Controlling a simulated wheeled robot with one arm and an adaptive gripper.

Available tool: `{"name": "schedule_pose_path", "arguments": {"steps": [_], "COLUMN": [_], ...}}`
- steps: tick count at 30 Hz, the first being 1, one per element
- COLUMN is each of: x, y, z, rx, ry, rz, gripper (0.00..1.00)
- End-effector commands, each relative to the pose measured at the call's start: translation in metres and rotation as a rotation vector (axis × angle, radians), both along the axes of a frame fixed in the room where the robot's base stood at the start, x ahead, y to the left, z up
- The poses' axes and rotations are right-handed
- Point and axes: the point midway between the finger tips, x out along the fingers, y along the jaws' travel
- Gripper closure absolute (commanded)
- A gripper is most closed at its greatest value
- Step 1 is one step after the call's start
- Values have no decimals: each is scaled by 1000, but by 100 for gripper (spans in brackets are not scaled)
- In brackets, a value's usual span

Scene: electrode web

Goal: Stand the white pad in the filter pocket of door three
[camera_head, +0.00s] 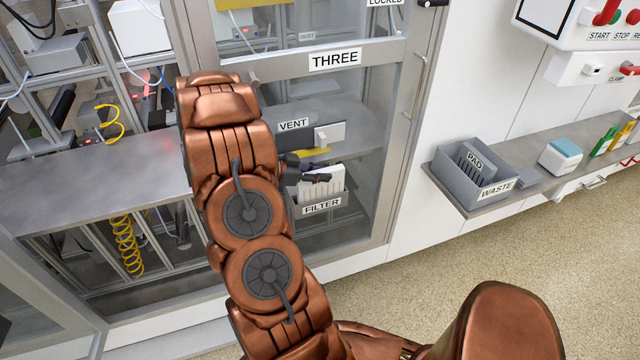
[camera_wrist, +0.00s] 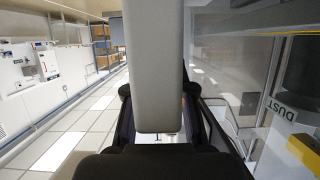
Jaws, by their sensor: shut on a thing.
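Door three (camera_head: 335,60) has a vent plate (camera_head: 333,133) and, below it, the filter pocket (camera_head: 322,208), a shallow pale holder with a FILTER label. My gripper (camera_head: 312,178) is at the pocket, its dark fingers shut on the white pad (camera_head: 333,180). The pad shows just above the pocket's front wall, partly hidden by the fingers. I cannot tell whether its lower edge is inside the pocket or resting on its floor. In the wrist view a pale grey slab, apparently the pad (camera_wrist: 155,65), fills the middle between the dark fingers, hiding what lies beyond.
A grey bin (camera_head: 452,180) with PAD and WASTE labels stands on the shelf (camera_head: 535,190) at right, beside a blue-topped white box (camera_head: 560,155). The door's frame (camera_head: 398,130) runs close to the right of the pocket. Open floor (camera_head: 420,290) lies below.

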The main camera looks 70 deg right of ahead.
Motion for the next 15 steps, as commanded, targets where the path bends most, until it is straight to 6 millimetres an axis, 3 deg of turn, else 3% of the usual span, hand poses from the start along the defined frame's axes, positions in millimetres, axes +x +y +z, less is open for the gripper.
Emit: {"name": "schedule_pose_path", "arguments": {"steps": [6,15], "x": [0,0], "y": [0,0], "z": [-29,-29], "rx": [-2,-1], "ry": [2,0], "rz": [0,1], "gripper": [100,100]}}
